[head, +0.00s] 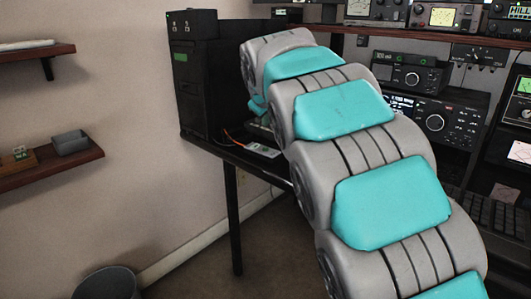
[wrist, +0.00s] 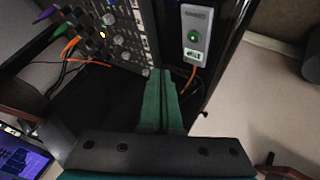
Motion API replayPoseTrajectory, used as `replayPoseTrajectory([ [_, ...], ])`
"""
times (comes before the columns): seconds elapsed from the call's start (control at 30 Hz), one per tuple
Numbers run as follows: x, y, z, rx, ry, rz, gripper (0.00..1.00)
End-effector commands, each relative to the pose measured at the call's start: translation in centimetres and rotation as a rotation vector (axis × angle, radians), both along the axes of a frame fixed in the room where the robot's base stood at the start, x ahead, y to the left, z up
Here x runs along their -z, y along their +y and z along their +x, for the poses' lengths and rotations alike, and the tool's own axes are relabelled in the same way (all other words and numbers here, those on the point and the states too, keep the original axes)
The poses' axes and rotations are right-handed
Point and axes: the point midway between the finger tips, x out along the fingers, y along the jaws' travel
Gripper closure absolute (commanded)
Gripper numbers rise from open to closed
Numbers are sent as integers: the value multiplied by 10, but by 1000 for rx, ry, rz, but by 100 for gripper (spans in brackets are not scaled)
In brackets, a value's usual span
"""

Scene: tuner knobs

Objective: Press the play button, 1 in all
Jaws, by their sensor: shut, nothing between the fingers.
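A pale box (head: 262,149) shows on the desk's left part in the head view, beside my arm. My gripper (wrist: 160,74) is shut and empty, its green fingers side by side. In the wrist picture its tips are below and left of the button; contact does not show.
A panel with several knobs and plugged orange, green and purple cables (wrist: 110,30) stands left of the box in the wrist view. A black tower (head: 198,80) stands on the desk's left end. Radios (head: 435,122) fill the right side. Floor left of the desk is mostly clear.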

Motion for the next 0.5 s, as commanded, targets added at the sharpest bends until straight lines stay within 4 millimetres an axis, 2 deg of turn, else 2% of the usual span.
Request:
replayPoseTrajectory([
  [0.03,11,0,0,1,1,-1,100],
  [0.3,44,0,0,1,1,-1,100],
  [0.5,55,0,0,1,0,1,100],
])
